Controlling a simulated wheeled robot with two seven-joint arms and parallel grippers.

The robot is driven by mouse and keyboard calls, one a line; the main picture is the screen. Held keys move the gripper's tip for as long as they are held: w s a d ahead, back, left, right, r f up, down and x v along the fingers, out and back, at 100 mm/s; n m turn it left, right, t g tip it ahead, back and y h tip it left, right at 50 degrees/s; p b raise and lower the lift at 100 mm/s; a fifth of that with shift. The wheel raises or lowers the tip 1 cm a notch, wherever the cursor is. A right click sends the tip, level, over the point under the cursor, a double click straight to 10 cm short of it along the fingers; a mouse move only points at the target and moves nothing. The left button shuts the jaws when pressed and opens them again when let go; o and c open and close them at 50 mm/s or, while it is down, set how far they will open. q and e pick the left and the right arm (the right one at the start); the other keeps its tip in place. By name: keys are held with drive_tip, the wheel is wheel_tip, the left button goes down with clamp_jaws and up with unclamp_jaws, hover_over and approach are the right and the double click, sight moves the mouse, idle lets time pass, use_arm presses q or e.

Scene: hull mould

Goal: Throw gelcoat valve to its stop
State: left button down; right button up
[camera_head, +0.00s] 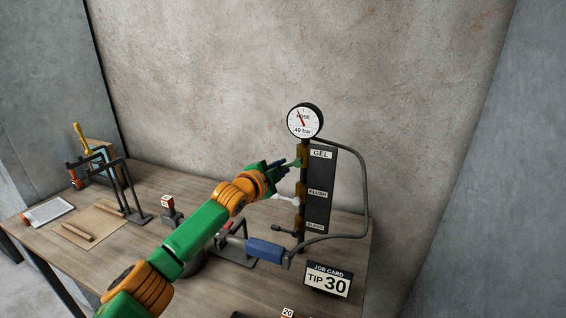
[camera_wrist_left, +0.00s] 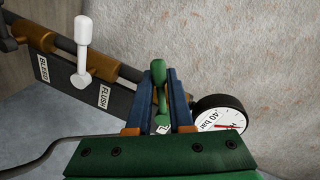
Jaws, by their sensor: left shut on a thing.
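The gelcoat valve is the top valve on the upright pipe, beside the GEL label (camera_head: 320,154), with a green lever (camera_head: 297,163). My left gripper (camera_head: 281,163) reaches it from the left and is shut on this lever. In the left wrist view the green lever (camera_wrist_left: 159,80) stands between the two blue fingers of my left gripper (camera_wrist_left: 164,92). The lever points left toward my gripper in the head view. The valve body is partly hidden by my gripper in the wrist view. My right gripper is not in view.
A white FLUSH lever (camera_head: 284,197) and a dark BLEED lever (camera_head: 284,230) sit below. A pressure gauge (camera_head: 305,121) tops the pipe, and a grey hose (camera_head: 364,180) loops right. A job card (camera_head: 328,280) reads TIP 30. A blue-handled tool (camera_head: 266,249) lies in front.

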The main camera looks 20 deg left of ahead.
use_arm(q)
drive_tip(key=shift+a+r+m+y+p, duration=0.2)
drive_tip(key=shift+r+m+y+p, duration=0.1)
drive_tip(key=shift+r+m+p, duration=0.65)
drive_tip(key=shift+a+r+m+y, duration=0.1)
drive_tip(key=shift+r+m+y, duration=0.1)
drive_tip(key=shift+m, duration=0.45)
drive_tip(key=shift+r+m+y, duration=0.15)
drive_tip(key=shift+m+y, duration=0.05)
drive_tip(key=shift+m, duration=0.4)
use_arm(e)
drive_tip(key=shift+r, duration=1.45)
use_arm(q)
drive_tip(key=shift+r, duration=0.1)
drive_tip(key=c, duration=1)
unclamp_jaws()
drive_tip(key=shift+o, duration=0.9)
drive_tip(key=shift+w, duration=0.1)
